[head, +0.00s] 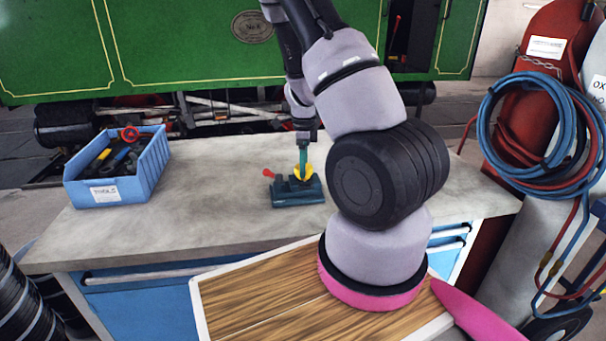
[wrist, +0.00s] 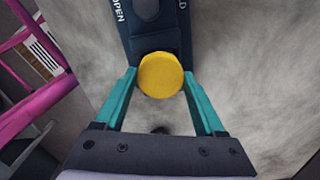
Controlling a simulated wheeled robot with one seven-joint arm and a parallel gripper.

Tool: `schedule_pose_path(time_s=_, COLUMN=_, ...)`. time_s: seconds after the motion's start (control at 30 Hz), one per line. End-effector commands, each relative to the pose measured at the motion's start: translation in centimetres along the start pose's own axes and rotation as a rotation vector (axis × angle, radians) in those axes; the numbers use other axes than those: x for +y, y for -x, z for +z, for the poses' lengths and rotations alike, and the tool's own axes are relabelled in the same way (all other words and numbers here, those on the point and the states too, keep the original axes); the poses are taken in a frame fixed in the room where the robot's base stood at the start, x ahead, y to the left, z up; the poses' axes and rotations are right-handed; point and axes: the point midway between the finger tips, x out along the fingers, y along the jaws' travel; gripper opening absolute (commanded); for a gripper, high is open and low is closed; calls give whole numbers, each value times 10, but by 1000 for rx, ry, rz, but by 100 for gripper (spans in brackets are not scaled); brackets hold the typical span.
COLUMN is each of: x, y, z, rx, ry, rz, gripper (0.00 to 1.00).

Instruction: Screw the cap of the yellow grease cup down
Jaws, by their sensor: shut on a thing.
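The yellow grease cup's cap (wrist: 161,76) shows as a round disc in the wrist view, at the near end of a dark blue fixture. In the head view the yellow cup (head: 303,172) sits on that fixture (head: 298,191), which has a red-knobbed lever on its left side. My gripper (wrist: 160,84) has teal fingers, one on each side of the cap, shut on it. In the head view my gripper (head: 303,160) points straight down onto the cup from above. The cup's lower body and thread are hidden.
The fixture stands on a grey workbench (head: 220,215) with clear room around it. A blue tool bin (head: 119,178) is on the bench's left. Gas cylinders with coiled hoses (head: 540,120) stand at right. A green tram (head: 180,45) is behind.

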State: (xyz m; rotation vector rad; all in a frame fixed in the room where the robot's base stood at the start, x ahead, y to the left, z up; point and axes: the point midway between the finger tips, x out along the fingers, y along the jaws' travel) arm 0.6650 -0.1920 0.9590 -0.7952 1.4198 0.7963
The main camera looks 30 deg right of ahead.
Motion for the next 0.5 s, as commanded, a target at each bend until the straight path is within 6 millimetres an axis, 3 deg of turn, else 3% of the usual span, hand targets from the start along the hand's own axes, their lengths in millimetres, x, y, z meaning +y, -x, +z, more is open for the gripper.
schedule_pose_path(time_s=0.03, x=0, y=0, z=1, rx=2, ry=-71, rz=0, gripper=9)
schedule_pose_path(time_s=0.07, x=0, y=0, z=0, rx=2, ry=-98, rz=0, gripper=75)
schedule_pose_path(time_s=0.13, x=0, y=0, z=0, rx=0, ry=-89, rz=0, gripper=100)
schedule_pose_path(time_s=0.5, x=0, y=0, z=0, rx=0, ry=-87, rz=0, gripper=100)
